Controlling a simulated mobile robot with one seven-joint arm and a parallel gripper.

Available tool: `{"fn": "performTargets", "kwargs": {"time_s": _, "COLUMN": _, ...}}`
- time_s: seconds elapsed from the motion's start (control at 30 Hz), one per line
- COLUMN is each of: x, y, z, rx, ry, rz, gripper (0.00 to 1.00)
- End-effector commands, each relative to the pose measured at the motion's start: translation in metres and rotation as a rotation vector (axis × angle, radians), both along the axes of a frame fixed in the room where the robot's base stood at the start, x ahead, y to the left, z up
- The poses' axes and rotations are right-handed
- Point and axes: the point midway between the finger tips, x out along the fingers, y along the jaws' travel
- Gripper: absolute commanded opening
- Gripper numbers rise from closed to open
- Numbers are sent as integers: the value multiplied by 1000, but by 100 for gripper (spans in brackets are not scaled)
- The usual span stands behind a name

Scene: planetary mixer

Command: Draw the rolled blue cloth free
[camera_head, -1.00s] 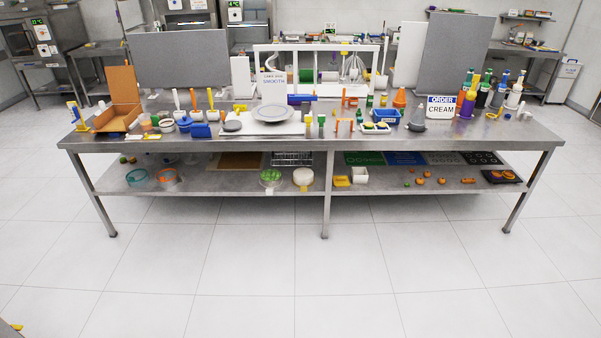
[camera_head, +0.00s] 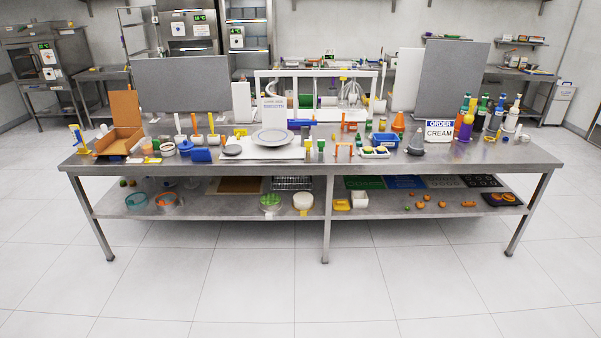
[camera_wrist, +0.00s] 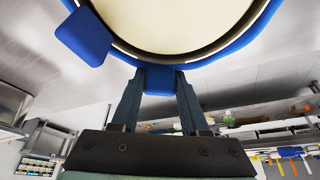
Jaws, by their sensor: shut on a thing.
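In the wrist view, my gripper (camera_wrist: 160,78) is shut on a blue tab at the lower edge of a round, blue-rimmed thing (camera_wrist: 238,60) with a cream-coloured face. A second blue tab (camera_wrist: 83,37) sticks out at its upper left. The top of this thing is cut off by the picture's edge. My gripper is not seen in the head view.
A long steel table (camera_head: 400,172) with a lower shelf (camera_head: 240,206) fills the middle of the head view. The floor before the table is clear.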

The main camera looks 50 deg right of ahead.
Motion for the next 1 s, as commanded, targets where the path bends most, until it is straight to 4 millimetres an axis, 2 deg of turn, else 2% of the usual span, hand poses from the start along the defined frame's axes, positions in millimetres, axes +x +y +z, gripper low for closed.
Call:
{"fn": "performTargets", "kwargs": {"time_s": 0.63, "x": 1, "y": -1, "z": 28, "rx": -4, "ry": -2, "rz": -1, "gripper": 0}}
{"fn": "performTargets", "kwargs": {"time_s": 1.0, "x": 1, "y": -2, "z": 29, "rx": -5, "ry": -2, "rz": -1, "gripper": 0}}
